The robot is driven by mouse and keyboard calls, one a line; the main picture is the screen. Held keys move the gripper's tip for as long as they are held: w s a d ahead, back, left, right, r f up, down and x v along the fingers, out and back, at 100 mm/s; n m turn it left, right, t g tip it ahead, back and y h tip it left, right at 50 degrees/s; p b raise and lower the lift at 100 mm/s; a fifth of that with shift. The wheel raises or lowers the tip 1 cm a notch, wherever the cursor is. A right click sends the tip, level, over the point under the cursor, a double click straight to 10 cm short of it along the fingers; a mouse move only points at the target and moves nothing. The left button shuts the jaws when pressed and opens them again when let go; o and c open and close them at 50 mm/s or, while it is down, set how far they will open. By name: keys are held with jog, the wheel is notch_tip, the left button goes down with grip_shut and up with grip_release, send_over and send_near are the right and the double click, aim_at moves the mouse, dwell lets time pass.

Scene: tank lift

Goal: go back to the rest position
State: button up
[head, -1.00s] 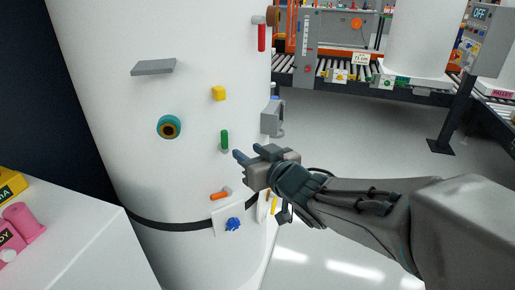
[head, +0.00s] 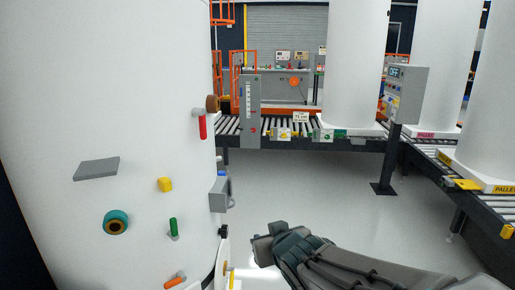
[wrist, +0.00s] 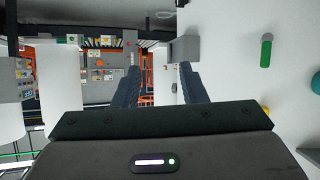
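My gripper (head: 270,238) is at the lower middle of the head view, to the right of the large white tank (head: 65,125) and apart from it. In the wrist view its two dark fingers (wrist: 160,85) stand apart with nothing between them. The tank carries a grey plate (head: 97,168), a yellow knob (head: 165,184), a teal ring (head: 116,222), a green handle (head: 173,228), an orange handle (head: 175,281) and a red handle (head: 203,126). In the wrist view the tank wall (wrist: 235,75) is at the right, with the green handle (wrist: 266,50) on it.
A roller conveyor (head: 300,140) runs across the back and carries more white tanks (head: 355,65). A grey control panel (head: 405,92) stands on a post at the right. The grey floor (head: 320,190) between my gripper and the conveyor is clear.

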jog(key=s+d+r+m+g+h+p, duration=0.3)
jog(key=s+d+g+p, duration=0.5)
jog(key=s+d, duration=0.5)
jog(key=s+m+g, duration=0.1)
jog(key=s, duration=0.2)
jog(key=shift+s+p, duration=0.2)
jog(key=shift+p, duration=0.1)
jog(key=shift+r, duration=0.1)
jog(key=shift+c, duration=0.2)
dwell(1.3)
